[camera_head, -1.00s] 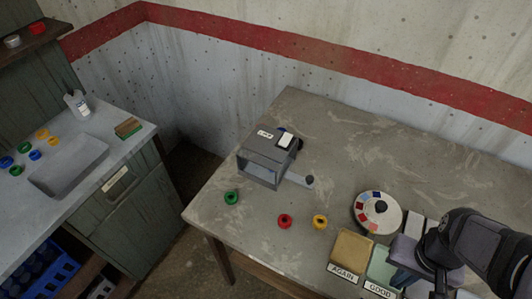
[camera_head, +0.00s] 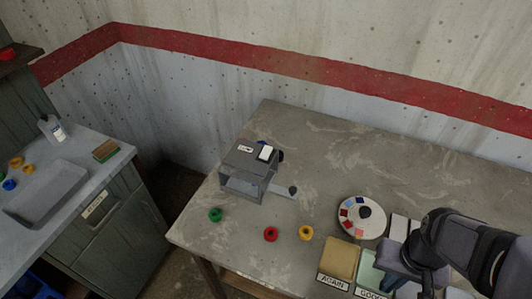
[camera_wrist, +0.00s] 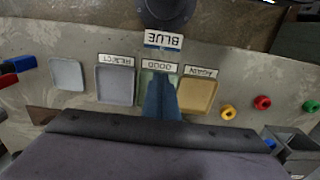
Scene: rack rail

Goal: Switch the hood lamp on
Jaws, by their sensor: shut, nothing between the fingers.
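The hood (camera_head: 240,187) is a small grey box with an open front, standing on the table left of centre. Its top carries a small white label and a white rocker switch (camera_head: 266,153). I see no glow inside it, and I cannot read the switch's position. Part of the hood (camera_wrist: 296,140) also shows at the lower right of the wrist view. My gripper (camera_wrist: 159,88) is shut and empty, its blue fingers over the green GOOD tray (camera_wrist: 147,76). In the head view my gripper is at the lower right, well apart from the hood.
Green (camera_head: 215,215), red (camera_head: 270,234) and yellow (camera_head: 306,232) rings lie in front of the hood. A colour-marked dial (camera_head: 350,227) and the tan AGAIN tray (camera_head: 340,258) lie between hood and gripper. The table behind the hood is clear. A side counter (camera_head: 92,187) stands at left.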

